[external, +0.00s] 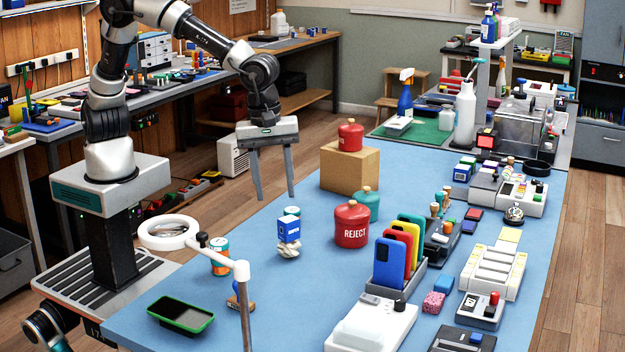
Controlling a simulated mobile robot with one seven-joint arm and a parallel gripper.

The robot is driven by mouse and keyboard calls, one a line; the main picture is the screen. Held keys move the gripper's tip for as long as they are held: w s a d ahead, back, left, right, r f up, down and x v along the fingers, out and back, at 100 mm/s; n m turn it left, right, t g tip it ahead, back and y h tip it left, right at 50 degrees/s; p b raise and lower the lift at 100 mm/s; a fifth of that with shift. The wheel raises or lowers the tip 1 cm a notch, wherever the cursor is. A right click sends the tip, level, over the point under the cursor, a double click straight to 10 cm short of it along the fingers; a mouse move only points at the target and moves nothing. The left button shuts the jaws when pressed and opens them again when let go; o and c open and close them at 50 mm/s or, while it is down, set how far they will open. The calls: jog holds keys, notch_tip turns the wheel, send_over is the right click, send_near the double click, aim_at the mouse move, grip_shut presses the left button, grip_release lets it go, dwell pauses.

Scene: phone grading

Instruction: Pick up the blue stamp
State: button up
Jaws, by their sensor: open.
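My gripper (275,197) is open and empty. Its two fingers point down, high at the left edge of the blue table (300,310), apart from everything on it. I cannot tell for sure which thing is the blue stamp. A small wooden-handled piece with some blue (238,298) stands near the table's front left, partly hidden by a white lamp post. Several small knob-handled stamps (436,210) stand in a dark holder at the right; their colours are too small to tell.
A blue and white box (289,229) sits on a crumpled white piece. A red REJECT canister (352,225), a teal canister (366,203) and a cardboard box (349,168) stand mid-table. Upright phones (389,262) stand right of centre.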

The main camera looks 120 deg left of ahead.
jog(key=s+d+m+t, duration=0.2)
jog(key=s+d+m, duration=0.1)
jog(key=d+m, duration=0.95)
jog(key=m+t+h, duration=0.1)
jog(key=m+t, duration=0.1)
jog(key=m, duration=1)
send_near(237, 297)
jog(key=b+x, duration=0.1)
jog(key=x, duration=0.2)
jog(key=b+x, duration=0.2)
jog(key=x, duration=0.1)
jog(key=b+x, duration=0.1)
jog(key=x, duration=0.2)
jog(key=shift+s+a+f+b, duration=0.1)
jog(key=shift+s+a+b, duration=0.15)
jog(key=shift+a+b, duration=0.15)
jog(key=shift+c, duration=0.2)
grip_shut()
